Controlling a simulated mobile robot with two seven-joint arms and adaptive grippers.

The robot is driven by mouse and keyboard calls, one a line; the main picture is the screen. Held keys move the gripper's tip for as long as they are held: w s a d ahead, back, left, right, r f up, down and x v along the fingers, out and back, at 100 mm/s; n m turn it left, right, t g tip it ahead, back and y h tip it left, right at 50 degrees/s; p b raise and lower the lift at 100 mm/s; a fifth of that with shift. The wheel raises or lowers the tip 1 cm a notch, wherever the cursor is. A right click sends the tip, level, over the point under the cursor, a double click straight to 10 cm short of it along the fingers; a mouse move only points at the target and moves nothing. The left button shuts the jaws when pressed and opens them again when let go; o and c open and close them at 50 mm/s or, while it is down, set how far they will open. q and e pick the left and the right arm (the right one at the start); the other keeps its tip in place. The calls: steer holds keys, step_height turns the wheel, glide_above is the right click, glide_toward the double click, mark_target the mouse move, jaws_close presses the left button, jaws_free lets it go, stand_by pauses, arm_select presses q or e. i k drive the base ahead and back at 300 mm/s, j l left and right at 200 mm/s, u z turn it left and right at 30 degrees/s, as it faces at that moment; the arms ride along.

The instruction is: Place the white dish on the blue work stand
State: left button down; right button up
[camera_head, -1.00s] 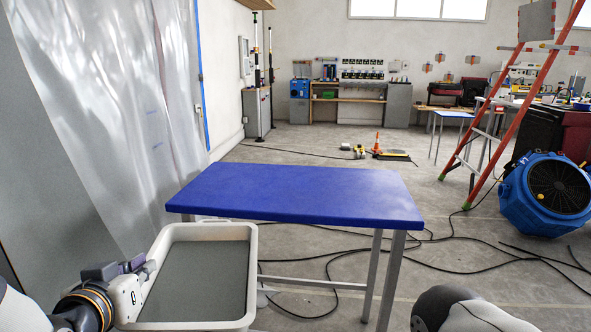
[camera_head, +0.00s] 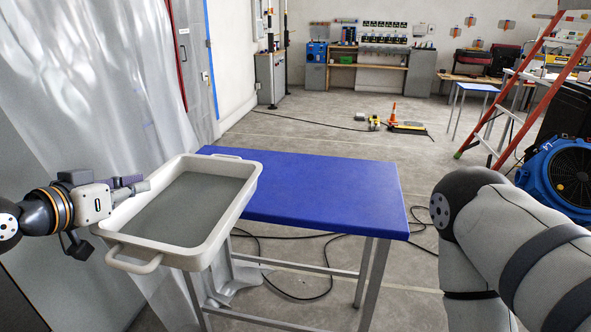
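The white dish (camera_head: 243,197) is a deep rectangular tray with a grey inside floor and a loop handle at its near and far ends. It is at the left in the head view, turned at an angle. Its far right part covers the left end of the blue work stand (camera_head: 320,195); its near part hangs out past the stand. I cannot tell whether it touches the top. My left gripper (camera_head: 139,187) is at the dish's left wall, its fingers closed over the rim. My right arm shows at the right, but its gripper is out of view.
The rest of the blue top is bare. Black cables (camera_head: 290,292) lie on the floor around the stand's metal legs. A blue fan (camera_head: 560,178) and an orange ladder (camera_head: 520,115) stand at the right. Plastic sheeting (camera_head: 110,90) hangs at the left.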

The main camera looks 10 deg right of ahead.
mark_target(291, 179)
steer(key=i+l, duration=0.3)
steer(key=l, duration=0.15)
steer(key=i+l, duration=0.3)
steer(key=l, duration=0.1)
